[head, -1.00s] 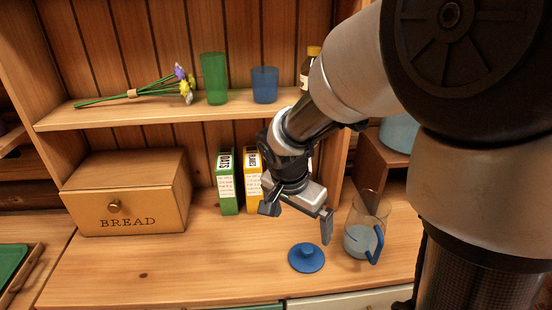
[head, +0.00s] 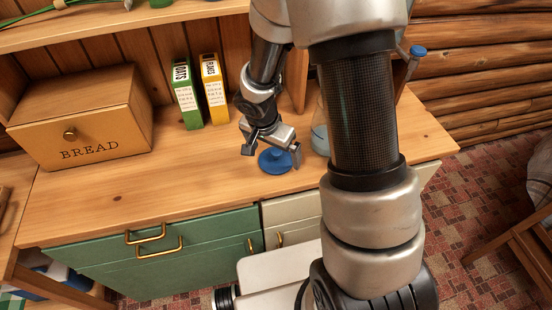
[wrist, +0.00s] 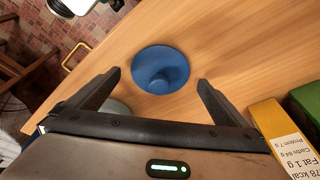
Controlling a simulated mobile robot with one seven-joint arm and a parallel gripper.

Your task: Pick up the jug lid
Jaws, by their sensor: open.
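The jug lid (head: 274,163) is a round blue disc with a knob on top, lying flat on the wooden counter. In the wrist view the blue lid (wrist: 160,70) sits just beyond and between my fingertips. My gripper (head: 271,160) is open and empty, pointing down over the lid, its two fingers apart. In the wrist view my gripper (wrist: 158,77) also shows spread fingers, not touching the lid. The clear jug (head: 320,132) stands to the right of the lid, mostly hidden behind my arm in the head view.
A green oats box (head: 187,95) and a yellow box (head: 215,92) stand behind my gripper. A bread box (head: 82,118) is at the left. The counter (head: 150,190) is clear left of the lid; its front edge lies above green drawers (head: 160,240).

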